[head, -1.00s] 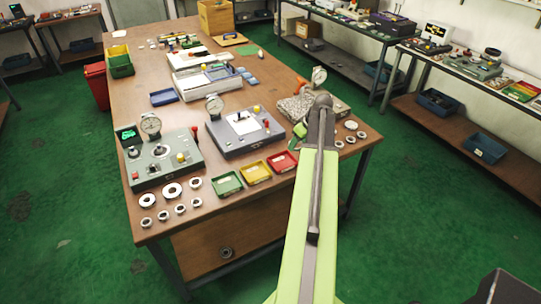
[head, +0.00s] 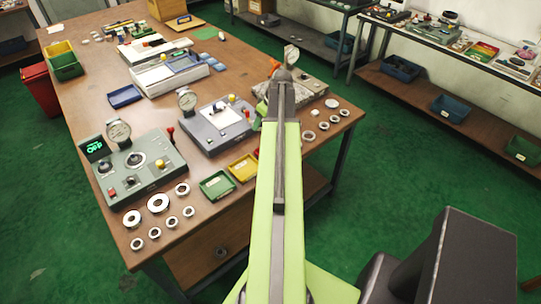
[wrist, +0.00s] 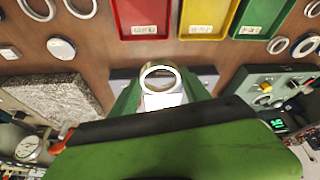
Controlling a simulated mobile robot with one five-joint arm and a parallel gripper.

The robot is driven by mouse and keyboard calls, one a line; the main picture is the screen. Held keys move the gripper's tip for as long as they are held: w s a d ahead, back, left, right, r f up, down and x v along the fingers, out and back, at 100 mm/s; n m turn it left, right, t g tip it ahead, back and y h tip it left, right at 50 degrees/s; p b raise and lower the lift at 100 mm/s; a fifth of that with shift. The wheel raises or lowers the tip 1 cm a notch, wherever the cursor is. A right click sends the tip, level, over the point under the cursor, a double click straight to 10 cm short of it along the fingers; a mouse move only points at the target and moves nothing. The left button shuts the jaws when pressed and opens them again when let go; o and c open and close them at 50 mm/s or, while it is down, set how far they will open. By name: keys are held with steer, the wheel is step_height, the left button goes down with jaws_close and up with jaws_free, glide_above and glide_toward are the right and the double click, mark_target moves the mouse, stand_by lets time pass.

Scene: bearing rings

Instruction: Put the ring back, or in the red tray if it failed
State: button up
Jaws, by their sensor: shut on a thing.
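In the wrist view a metal ring (wrist: 147,72) is held between the green fingers of my gripper (wrist: 160,88), above the brown table. The red tray (wrist: 128,22) shows at the top of the wrist view, apart from the ring, with a pale label.
A yellow tray (head: 243,168) and a green tray (head: 217,186) stand left of my arm. A grey-green gauge unit (head: 140,167) with a green display, a grey dial unit (head: 217,125) and a granite block (head: 308,95) stand behind. The floor right of the table is open.

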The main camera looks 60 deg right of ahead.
steer(key=s+f+b, duration=0.3)
steer(key=s+f, duration=0.1)
steer(key=s, duration=1.3)
steer(key=w+f+b, duration=0.2)
steer(key=w, duration=0.2)
steer(key=w+f+b, duration=0.2)
steer(key=w+b, duration=0.1)
steer(key=w, duration=0.1)
steer(key=w+d+f+b, duration=0.1)
steer(key=w+f+b, duration=0.1)
steer(key=w+f, duration=0.1)
steer(key=shift+w+d, duration=0.1)
steer(key=shift+w, duration=0.55)
step_height(320, 180, down, 4)
steer(key=b, duration=0.4)
steer(key=shift+f+b, duration=0.2)
steer(key=shift+b, duration=0.15)
steer(key=shift+r, duration=0.25)
steer(key=shift+f, duration=0.15)
steer(key=o, duration=1.3)
